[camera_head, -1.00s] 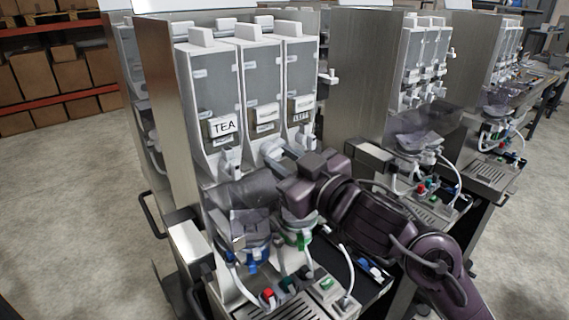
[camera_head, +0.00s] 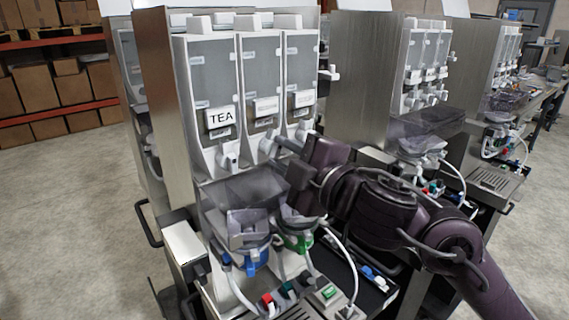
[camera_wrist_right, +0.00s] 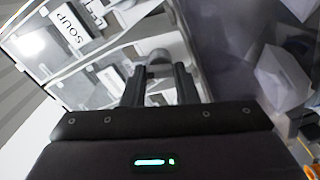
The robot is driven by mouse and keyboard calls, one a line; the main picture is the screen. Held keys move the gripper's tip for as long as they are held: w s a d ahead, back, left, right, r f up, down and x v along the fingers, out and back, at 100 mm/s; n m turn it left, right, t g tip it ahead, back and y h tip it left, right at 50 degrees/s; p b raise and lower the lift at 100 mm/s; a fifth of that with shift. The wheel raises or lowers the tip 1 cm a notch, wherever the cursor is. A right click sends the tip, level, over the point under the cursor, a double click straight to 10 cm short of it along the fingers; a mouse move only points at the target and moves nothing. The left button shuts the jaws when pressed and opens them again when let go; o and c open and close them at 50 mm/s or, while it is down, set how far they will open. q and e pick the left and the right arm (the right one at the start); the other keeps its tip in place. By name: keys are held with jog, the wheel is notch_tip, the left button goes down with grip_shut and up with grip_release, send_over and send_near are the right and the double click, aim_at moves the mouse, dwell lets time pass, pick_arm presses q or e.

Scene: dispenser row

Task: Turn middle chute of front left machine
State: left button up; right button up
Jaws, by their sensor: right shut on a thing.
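The front left machine (camera_head: 165,100) has three tall canisters side by side, the left one labelled TEA. Its middle chute (camera_head: 267,147) is a white spout under the middle canister, partly covered by my right gripper (camera_head: 285,146). That gripper reaches in from the right, its dark body in front of the right chute. In the right wrist view, both fingers of the right gripper (camera_wrist_right: 160,85) close around a rounded grey-white spout (camera_wrist_right: 158,62). The exact turn of the chute is hard to tell. My left gripper is out of view.
Translucent mixing bowls (camera_head: 245,225) with blue and green fittings stand below the chutes, close under my right arm. Two similar machines stand to the right, the nearer one (camera_head: 365,75) close by. Shelves with boxes (camera_head: 45,85) are at the back left. Open floor lies left.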

jog(key=shift+f+n+b, duration=0.1)
jog(key=shift+n+b, duration=0.85)
jog(key=shift+n, duration=1.05)
jog(key=o, duration=1)
